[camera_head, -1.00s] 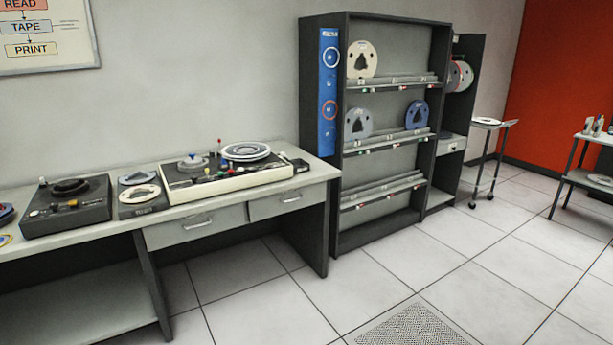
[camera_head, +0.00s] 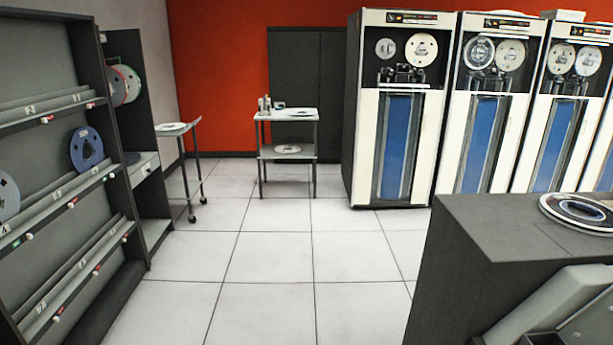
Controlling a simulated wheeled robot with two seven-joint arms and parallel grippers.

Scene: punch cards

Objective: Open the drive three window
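Several tall white tape drives stand in a row along the back right. The leftmost drive (camera_head: 398,110) shows two reels at the top and a blue panel below. Beside it are a second drive (camera_head: 487,105) and a third drive (camera_head: 568,105), each also with two reels above a blue panel. A further drive is cut off at the right edge. I cannot read which one is drive three, nor tell whether any window is open or closed. Neither of my grippers is in view.
A dark desk or console (camera_head: 490,230) with a tape reel (camera_head: 580,212) on it fills the lower right. A reel rack (camera_head: 85,200) stands at left. A small cart (camera_head: 190,165) and a white table (camera_head: 290,150) stand near the red wall. The tiled floor (camera_head: 270,265) between is clear.

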